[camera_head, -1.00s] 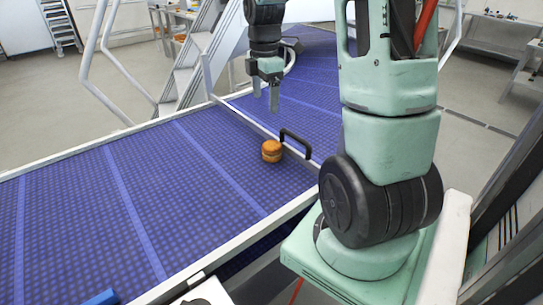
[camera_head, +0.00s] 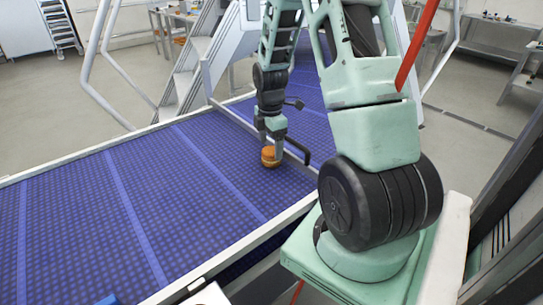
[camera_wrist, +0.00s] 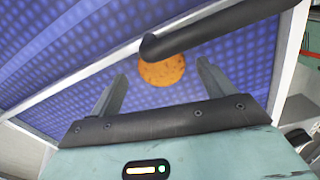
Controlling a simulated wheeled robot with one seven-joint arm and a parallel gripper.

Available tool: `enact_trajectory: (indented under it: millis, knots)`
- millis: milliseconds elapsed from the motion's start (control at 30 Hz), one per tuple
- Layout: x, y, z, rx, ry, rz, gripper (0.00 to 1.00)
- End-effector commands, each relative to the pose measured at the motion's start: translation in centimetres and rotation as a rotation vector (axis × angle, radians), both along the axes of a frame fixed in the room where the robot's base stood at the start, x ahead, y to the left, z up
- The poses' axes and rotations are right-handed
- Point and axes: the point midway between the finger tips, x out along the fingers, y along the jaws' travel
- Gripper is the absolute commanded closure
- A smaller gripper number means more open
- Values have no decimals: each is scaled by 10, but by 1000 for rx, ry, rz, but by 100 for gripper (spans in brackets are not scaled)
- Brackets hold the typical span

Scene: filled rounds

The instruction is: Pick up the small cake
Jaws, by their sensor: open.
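The small cake (camera_head: 268,158) is round and orange-brown, and it sits on the blue conveyor belt beside a metal divider rail. In the wrist view the cake (camera_wrist: 162,70) shows just beyond and between my two fingertips, with a black bar covering its upper edge. My gripper (camera_head: 271,147) points down right at the cake, and its fingers hide part of it in the head view. In the wrist view my gripper (camera_wrist: 161,82) is spread open, with nothing held between its fingers. Whether a finger touches the cake cannot be told.
A black handle (camera_head: 298,150) stands by the rail, close to the right of my gripper. The blue belt (camera_head: 130,200) is wide and clear to the left. A blue object (camera_head: 107,300) shows at the bottom edge.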

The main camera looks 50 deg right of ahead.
Motion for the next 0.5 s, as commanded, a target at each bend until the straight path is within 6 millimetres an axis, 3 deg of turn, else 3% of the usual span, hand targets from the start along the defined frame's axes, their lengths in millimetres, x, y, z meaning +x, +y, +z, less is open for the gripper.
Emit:
enact_trajectory:
  millis: [200,500]
  knots:
    - [-4,0,-30,3,4,-1,19]
    - [-4,-1,-38,0,1,-1,19]
